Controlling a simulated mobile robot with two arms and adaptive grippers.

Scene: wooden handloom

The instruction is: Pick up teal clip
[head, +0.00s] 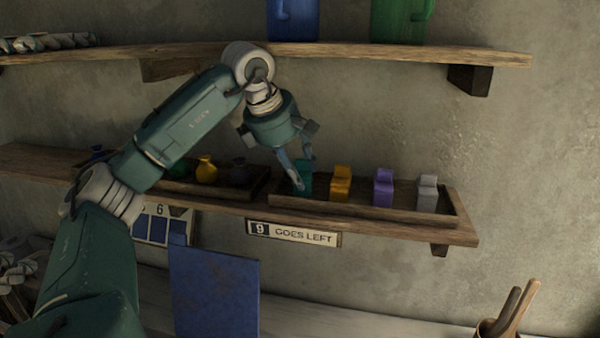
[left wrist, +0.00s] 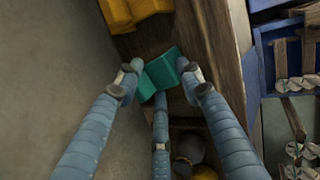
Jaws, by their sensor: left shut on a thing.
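The teal clip (head: 305,177) stands at the left end of a shallow wooden tray (head: 363,211) on the lower shelf. My left gripper (head: 297,180) reaches down to it from above. In the left wrist view the teal clip (left wrist: 161,72) sits between the fingers of my left gripper (left wrist: 160,78), which are shut on it. In the head view the fingers hide part of the clip. I cannot tell whether the clip still touches the tray floor. My right gripper is not in view.
A yellow clip (head: 340,183), a purple clip (head: 383,188) and a grey clip (head: 427,193) stand to the right in the same tray. Another tray with a yellow pot (head: 206,169) lies to the left. An upper shelf (head: 400,53) runs above the arm.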

